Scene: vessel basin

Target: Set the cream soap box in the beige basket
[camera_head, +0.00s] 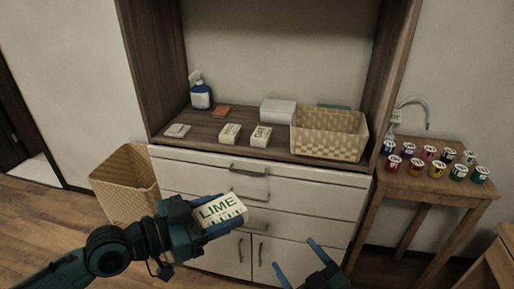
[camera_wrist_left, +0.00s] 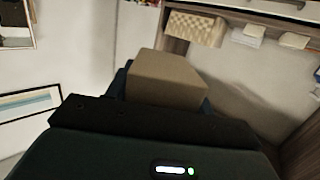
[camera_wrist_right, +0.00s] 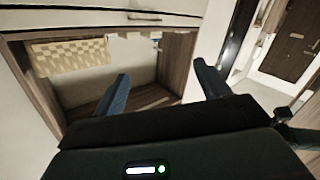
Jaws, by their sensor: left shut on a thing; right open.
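A cream soap box (camera_head: 222,209) with green LIME lettering is held by my left gripper (camera_head: 208,214), in front of the drawers and lower than the counter top. Its plain tan side fills the middle of the left wrist view (camera_wrist_left: 168,80). A woven beige basket (camera_head: 330,143) stands on the right part of the counter; its inside looks empty as far as I see. A woven basket also shows in the left wrist view (camera_wrist_left: 195,27) and in the right wrist view (camera_wrist_right: 70,56). My right gripper (camera_head: 301,260) is open and empty at the bottom of the head view.
Two similar cream boxes (camera_head: 231,133) (camera_head: 261,136), a white block (camera_head: 278,111), an orange item (camera_head: 221,112) and a blue spray bottle (camera_head: 200,92) stand on the counter. A tan wicker basket (camera_head: 122,185) is on the floor at left. Several cups stand on a side table (camera_head: 432,186).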

